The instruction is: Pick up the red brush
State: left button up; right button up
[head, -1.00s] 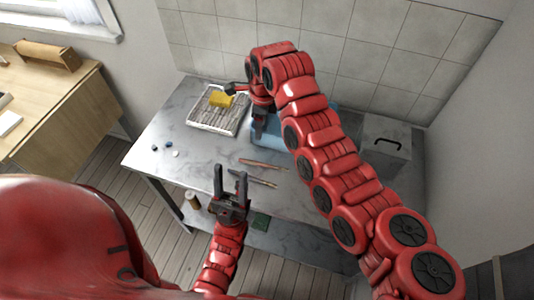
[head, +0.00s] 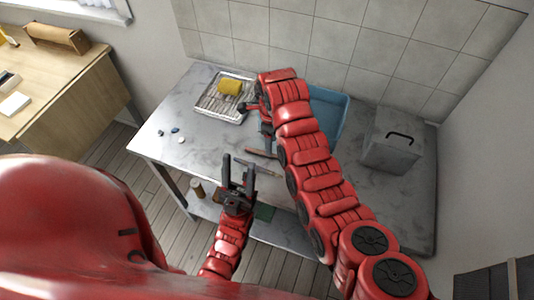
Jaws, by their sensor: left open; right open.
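A thin reddish stick, which looks like the red brush (head: 262,154), lies on the grey marbled table (head: 185,110) in the middle. Its right end is hidden behind my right arm. A second thin, greyer tool (head: 262,169) lies just in front of it. My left gripper (head: 238,161) is open and empty at the table's front edge, with its fingers pointing towards the tools. My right gripper (head: 256,127) is open above the table, just behind the brush and close to it in the picture. Its own arm partly hides it, and I cannot tell its height.
A wire rack tray (head: 208,104) with a yellow sponge (head: 230,87) stands at the back left. A blue tub (head: 331,103) is behind my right arm. A grey box with a handle (head: 391,151) stands at right. Small pebble-like pieces (head: 175,131) lie at left.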

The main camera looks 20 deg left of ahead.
aim_at(258, 152)
jog(key=shift+s+f+p, duration=0.15)
jog(key=shift+f+p, duration=0.15)
jog(key=shift+p, duration=0.1)
notch_tip(258, 152, down, 3)
jog(key=shift+f+p, duration=0.15)
jog(key=shift+p, duration=0.55)
jog(key=shift+f, duration=0.6)
grip_shut()
